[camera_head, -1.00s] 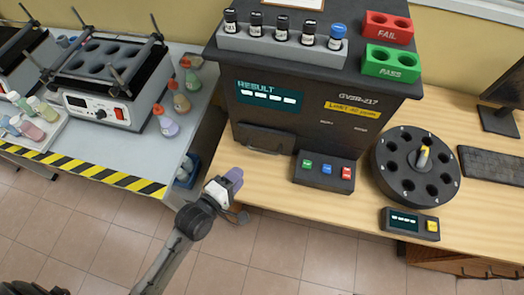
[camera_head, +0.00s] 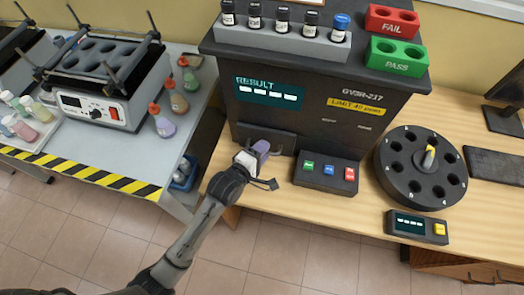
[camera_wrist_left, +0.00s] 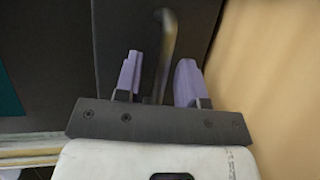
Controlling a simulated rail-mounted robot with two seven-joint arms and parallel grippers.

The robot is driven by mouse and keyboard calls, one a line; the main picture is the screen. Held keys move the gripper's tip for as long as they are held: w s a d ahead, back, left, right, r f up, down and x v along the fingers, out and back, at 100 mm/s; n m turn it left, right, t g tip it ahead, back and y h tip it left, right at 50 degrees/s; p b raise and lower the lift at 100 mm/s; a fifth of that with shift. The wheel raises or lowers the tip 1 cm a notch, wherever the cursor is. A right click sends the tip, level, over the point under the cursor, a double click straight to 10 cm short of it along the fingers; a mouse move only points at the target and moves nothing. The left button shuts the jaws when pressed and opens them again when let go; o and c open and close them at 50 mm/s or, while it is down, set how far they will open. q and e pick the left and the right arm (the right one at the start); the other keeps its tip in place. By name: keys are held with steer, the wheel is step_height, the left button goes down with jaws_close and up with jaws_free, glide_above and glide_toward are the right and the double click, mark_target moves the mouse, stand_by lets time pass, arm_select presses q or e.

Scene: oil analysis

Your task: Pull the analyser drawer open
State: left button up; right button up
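The analyser (camera_head: 312,105) is a large dark box with a lit RESULT screen. Its drawer front (camera_head: 284,139) is a dark panel low on the left of its front face and looks closed. My left gripper (camera_head: 262,147), with purple fingers, is right in front of the drawer and hides part of it. In the left wrist view my left gripper (camera_wrist_left: 158,80) is open, and a bar-like handle (camera_wrist_left: 168,40) stands between its fingers, with gaps visible on both sides. My right gripper is not in view.
A button box (camera_head: 326,172) stands just right of the gripper. A round carousel (camera_head: 420,168) and a small display unit (camera_head: 416,226) are further right. Sample bottles stand in a rack (camera_head: 283,42) on the analyser. Left is a grey bench with a heater block (camera_head: 100,80).

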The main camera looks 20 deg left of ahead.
arm_select(q)
jaws_close()
stand_by(0.3)
stand_by(0.3)
